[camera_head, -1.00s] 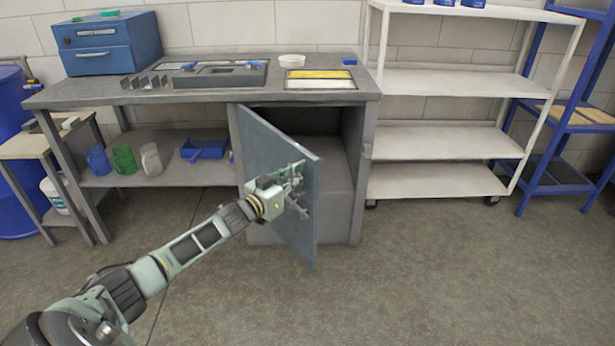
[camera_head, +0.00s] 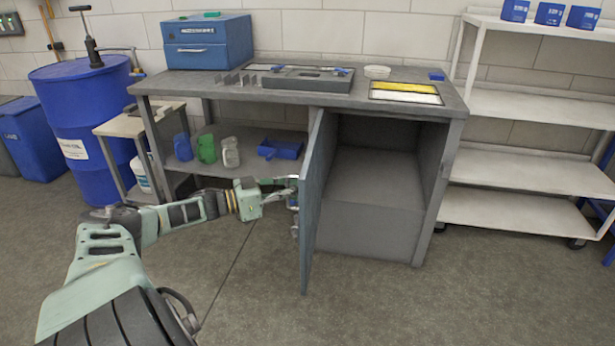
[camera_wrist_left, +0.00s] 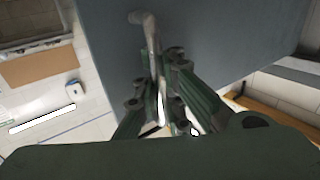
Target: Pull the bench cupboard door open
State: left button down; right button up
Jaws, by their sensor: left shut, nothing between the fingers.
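The bench cupboard door (camera_head: 316,205) is a grey-blue panel. It stands wide open, swung out from the hinge side at the left of the cupboard (camera_head: 380,225), and is seen nearly edge-on. The cupboard's inside shows, with a grey shelf or block. My left gripper (camera_head: 292,194) is at the door's outer face, partly hidden by the edge. In the left wrist view the door (camera_wrist_left: 220,35) fills the upper middle, and a pale bar handle (camera_wrist_left: 148,35) runs down beside my gripper's fingers (camera_wrist_left: 160,75). The fingers are shut; nothing shows held. My right gripper is out of view.
The bench top (camera_head: 330,98) carries a tray, a dish and a blue drawer box (camera_head: 207,42). Bottles and a blue bin (camera_head: 280,148) sit on the lower shelf. A white shelf rack (camera_head: 520,165) stands at right. The floor in front of the cupboard is clear.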

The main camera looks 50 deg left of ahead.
pick_arm(q)
jog(key=shift+s+d+f, duration=0.25)
jog(key=shift+s+f, duration=0.15)
jog(key=shift+f, duration=0.15)
jog(key=c, duration=2.5)
grip_release()
jog(key=o, duration=0.4)
jog(key=shift+s+r, duration=0.25)
jog(key=shift+s, duration=0.05)
jog(key=shift+o, duration=1.3)
jog(key=shift+a, duration=0.15)
jog(key=shift+w+r, duration=0.1)
jog(key=shift+r, duration=0.15)
jog(key=v, duration=1.2)
